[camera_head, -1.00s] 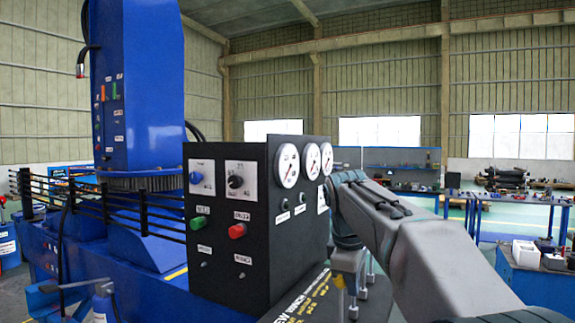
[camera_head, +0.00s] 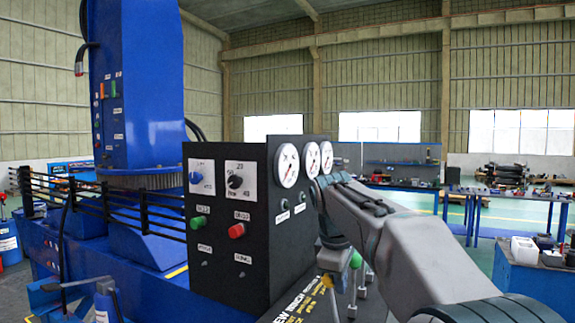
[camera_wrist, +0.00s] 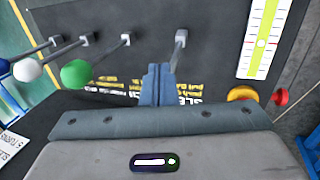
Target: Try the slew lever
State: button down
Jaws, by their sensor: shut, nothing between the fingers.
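In the wrist view a row of levers stands on a dark panel: blue-knobbed (camera_wrist: 4,68), white-knobbed (camera_wrist: 28,69), green-knobbed (camera_wrist: 77,74), and a rightmost lever (camera_wrist: 180,48) whose end is hidden behind my fingers.
The black control box (camera_head: 228,260) with gauges, knobs and buttons stands left of my arm. In the wrist view a yellow button (camera_wrist: 242,93), a red button (camera_wrist: 281,97) and a white-green scale (camera_wrist: 264,38) lie to the right. A blue workbench (camera_head: 535,283) stands at right.

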jog(key=shift+w+a+p, duration=0.45)
jog(key=shift+a, duration=0.35)
jog(key=shift+w+a+r, duration=0.1)
jog(key=shift+a, duration=0.05)
dwell(0.8)
jog(key=s+d+b, duration=0.1)
jog(key=s+d, duration=0.3)
jog(key=d, duration=0.2)
notch_tip(320, 180, up, 10)
jog(key=p, duration=0.7)
jog(key=shift+w, duration=0.2)
jog(key=shift+s, duration=0.1)
jog(key=s+a+f+m+y+b, duration=0.1)
jog(key=s+f+m, duration=0.5)
jog(key=s+f, duration=0.6)
jog(key=s+a+f+m+b, duration=0.3)
jog(key=s+f+m+b, duration=0.2)
jog(key=s+f, duration=0.7)
jog(key=shift+f+m+t+y, duration=0.4)
jog(key=shift+f, duration=0.5)
